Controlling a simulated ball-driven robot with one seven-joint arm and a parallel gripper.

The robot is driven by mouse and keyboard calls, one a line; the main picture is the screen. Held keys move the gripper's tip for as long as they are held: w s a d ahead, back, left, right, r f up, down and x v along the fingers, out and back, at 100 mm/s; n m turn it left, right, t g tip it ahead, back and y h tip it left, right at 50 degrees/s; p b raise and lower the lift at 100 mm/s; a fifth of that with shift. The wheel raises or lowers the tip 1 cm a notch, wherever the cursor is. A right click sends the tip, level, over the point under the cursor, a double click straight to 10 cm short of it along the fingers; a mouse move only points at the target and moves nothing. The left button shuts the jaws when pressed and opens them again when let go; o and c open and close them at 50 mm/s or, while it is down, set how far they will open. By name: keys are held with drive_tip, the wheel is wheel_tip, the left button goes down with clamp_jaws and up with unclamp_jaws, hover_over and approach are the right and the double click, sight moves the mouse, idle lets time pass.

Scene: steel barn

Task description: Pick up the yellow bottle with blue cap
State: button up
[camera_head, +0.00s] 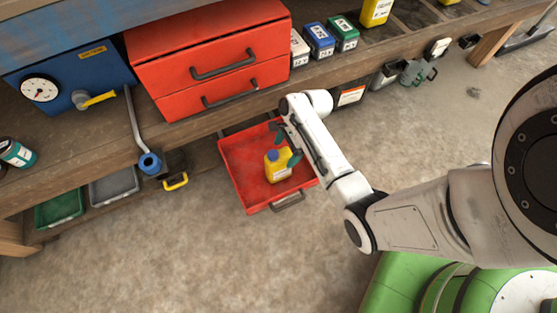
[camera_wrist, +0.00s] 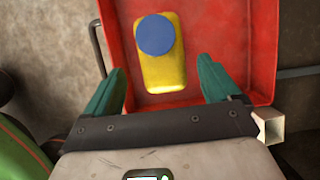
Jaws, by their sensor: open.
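The yellow bottle (camera_head: 278,166) stands in a red drawer or tray (camera_head: 244,189) low under the workbench. In the wrist view the bottle (camera_wrist: 163,77) shows from above with its round blue cap (camera_wrist: 155,35). My gripper (camera_head: 285,143) reaches over the red tray, close to the bottle. In the wrist view my gripper (camera_wrist: 168,84) is open, with one green finger on each side of the bottle's lower end. Gaps show between the fingers and the bottle. In the head view my arm partly hides the right side of the tray.
The workbench (camera_head: 150,127) overhangs the back of the tray and carries a red drawer cabinet (camera_head: 205,55). A blue box with a gauge (camera_head: 70,75) stands left. A grey bin (camera_head: 114,186) and a green bin (camera_head: 60,209) sit low left. The front floor (camera_head: 150,265) is clear.

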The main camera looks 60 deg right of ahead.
sight(281, 155)
drive_tip(key=shift+w+b+x, duration=0.15)
drive_tip(key=shift+b+x, duration=0.75)
drive_tip(key=shift+x, duration=0.4)
drive_tip(key=shift+w+b+x, duration=0.15)
drive_tip(key=shift+b+x, duration=0.75)
drive_tip(key=shift+x, duration=0.4)
drive_tip(key=shift+a+r, duration=0.1)
drive_tip(key=shift+a, duration=0.05)
clamp_jaws()
drive_tip(key=shift+r, duration=0.1)
